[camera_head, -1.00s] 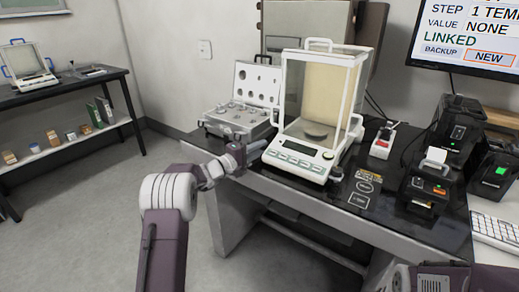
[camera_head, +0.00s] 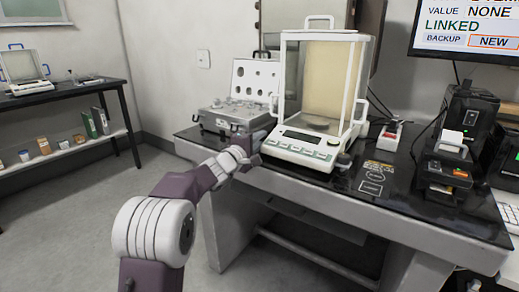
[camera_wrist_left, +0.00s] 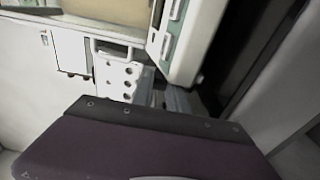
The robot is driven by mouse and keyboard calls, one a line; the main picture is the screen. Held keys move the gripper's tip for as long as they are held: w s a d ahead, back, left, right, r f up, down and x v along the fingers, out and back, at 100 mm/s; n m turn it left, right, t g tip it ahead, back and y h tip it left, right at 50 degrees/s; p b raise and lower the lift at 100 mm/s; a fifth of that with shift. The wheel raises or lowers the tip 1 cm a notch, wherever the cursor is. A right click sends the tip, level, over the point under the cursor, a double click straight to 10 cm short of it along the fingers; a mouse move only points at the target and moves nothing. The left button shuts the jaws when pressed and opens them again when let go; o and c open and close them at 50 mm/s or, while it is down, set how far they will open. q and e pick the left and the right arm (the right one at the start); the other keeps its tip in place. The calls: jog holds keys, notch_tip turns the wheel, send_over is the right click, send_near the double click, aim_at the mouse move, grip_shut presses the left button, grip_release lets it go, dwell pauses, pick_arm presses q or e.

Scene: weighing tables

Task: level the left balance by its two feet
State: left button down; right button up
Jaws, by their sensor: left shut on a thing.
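The glass-walled white balance (camera_head: 303,147) stands on the near black table, with a dark display and a row of green keys on its front. A dark foot (camera_head: 344,159) shows at its front right corner. My left gripper (camera_head: 258,141) is at its front left corner, low beside the base, and is shut on the left foot, which the gripper hides. In the left wrist view the grey fingers (camera_wrist_left: 176,101) reach under the edge of the white balance body (camera_wrist_left: 193,40). The level bubble cannot be made out. My right gripper is out of view.
An open weight case (camera_head: 230,118) stands left of the balance. A small device with a red top (camera_head: 389,136) and black printers (camera_head: 447,172) stand to the right. Another balance (camera_head: 25,75) is on the far left table (camera_head: 75,90). Floor space lies between the tables.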

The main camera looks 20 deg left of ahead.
pick_arm(q)
jog(key=c, duration=1.3)
grip_release()
jog(key=v, duration=0.9)
